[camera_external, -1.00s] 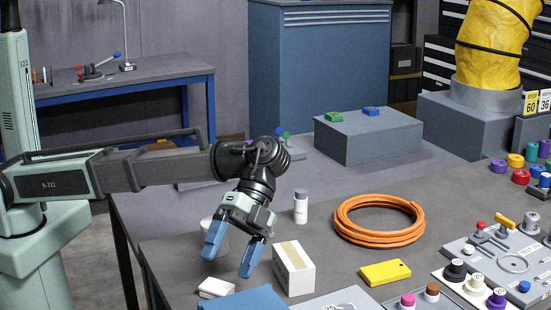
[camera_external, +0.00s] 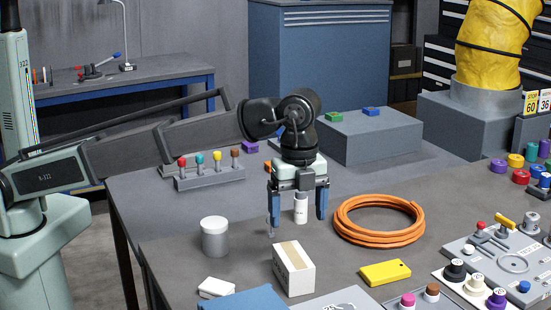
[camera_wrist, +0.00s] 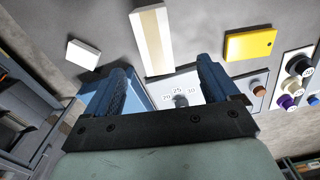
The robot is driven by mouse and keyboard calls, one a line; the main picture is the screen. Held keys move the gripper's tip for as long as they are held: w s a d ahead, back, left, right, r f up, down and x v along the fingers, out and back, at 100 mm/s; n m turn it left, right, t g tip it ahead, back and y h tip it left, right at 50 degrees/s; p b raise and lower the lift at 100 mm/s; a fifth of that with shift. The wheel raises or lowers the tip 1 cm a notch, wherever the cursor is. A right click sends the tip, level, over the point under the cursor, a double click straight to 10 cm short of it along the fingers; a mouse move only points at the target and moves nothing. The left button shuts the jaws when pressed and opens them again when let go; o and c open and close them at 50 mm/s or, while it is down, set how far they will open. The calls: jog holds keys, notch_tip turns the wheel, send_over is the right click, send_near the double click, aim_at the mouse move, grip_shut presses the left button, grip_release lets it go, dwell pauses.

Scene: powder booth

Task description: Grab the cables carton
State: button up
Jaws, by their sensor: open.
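The carton (camera_external: 294,270) is a small white box with a tan tape strip along its top, standing on the grey table. Any label naming cables is too small to read. My gripper (camera_external: 297,222) is open and empty, pointing down, above and behind the carton in the external view. A white bottle (camera_external: 301,207) shows between its blue fingers there. In the wrist view the carton (camera_wrist: 153,38) lies beyond the fingertips, between their lines and apart from them. My gripper (camera_wrist: 160,78) has a wide gap there.
An orange cable coil (camera_external: 378,221) lies right of the gripper. A grey canister (camera_external: 215,237) stands to the left. A small white block (camera_external: 216,288), a blue panel (camera_external: 256,299) and a yellow box (camera_external: 385,273) lie around the carton. A rack of coloured knobs (camera_external: 209,175) stands behind.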

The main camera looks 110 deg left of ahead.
aim_at(293, 255)
notch_tip(293, 255, down, 8)
jog(key=shift+s+r, duration=0.1)
jog(key=shift+r, duration=0.05)
jog(key=shift+s+d+f, duration=0.15)
jog(key=shift+f, duration=1.15)
jog(key=shift+s+d+f, duration=0.1)
jog(key=shift+d+f, duration=0.05)
jog(key=shift+f, duration=1.15)
jog(key=c, duration=1.1)
jog(key=shift+r, duration=0.1)
jog(key=shift+c, duration=0.2)
